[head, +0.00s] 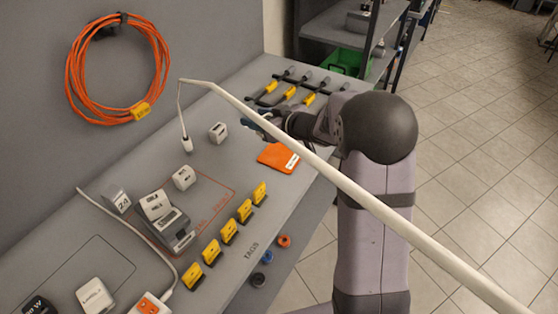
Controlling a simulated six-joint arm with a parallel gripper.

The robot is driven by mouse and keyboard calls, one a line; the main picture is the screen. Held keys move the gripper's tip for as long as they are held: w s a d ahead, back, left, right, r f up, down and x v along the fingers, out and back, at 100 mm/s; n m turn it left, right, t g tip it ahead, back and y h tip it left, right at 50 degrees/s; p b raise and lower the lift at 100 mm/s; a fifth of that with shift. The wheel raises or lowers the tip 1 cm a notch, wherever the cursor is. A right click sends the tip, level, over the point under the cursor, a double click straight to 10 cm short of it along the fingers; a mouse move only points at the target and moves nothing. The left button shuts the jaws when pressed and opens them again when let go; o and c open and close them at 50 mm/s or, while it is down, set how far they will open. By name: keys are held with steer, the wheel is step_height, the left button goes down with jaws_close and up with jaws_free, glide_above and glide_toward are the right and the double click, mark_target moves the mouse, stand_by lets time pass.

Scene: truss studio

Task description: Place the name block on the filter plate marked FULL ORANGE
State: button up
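An orange plate (274,155) with a white label lies flat near the bench's right edge. Its lettering is too small to read. A small pale block with dark marks (218,132) stands on the bench left of my gripper. A similar block (184,178) stands nearer. I cannot tell which block is the name block. My gripper (250,124) is low over the bench, between the far pale block and the yellow-handled tools, beyond the orange plate. It is apart from the far block. Its fingers are small and dark, and their opening and any held thing are unclear.
A long pale pole (330,173) crosses the view, with a hanging white end (187,143). A grey device (178,232) and a row of yellow tags (228,231) fill the near bench. Yellow-handled tools (288,94) lie beyond. An orange cable coil (70,75) hangs on the wall.

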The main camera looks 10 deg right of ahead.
steer(key=r+b, duration=0.1)
glide_above(275, 148)
steer(key=shift+f+m+t+h, duration=0.4)
steer(key=shift+m+h, duration=0.3)
steer(key=shift+f+b, duration=0.35)
steer(key=shift+f, duration=4.65)
steer(key=shift+f, duration=0.2)
steer(key=o, duration=1)
steer(key=shift+o, duration=0.2)
steer(key=shift+r, duration=0.1)
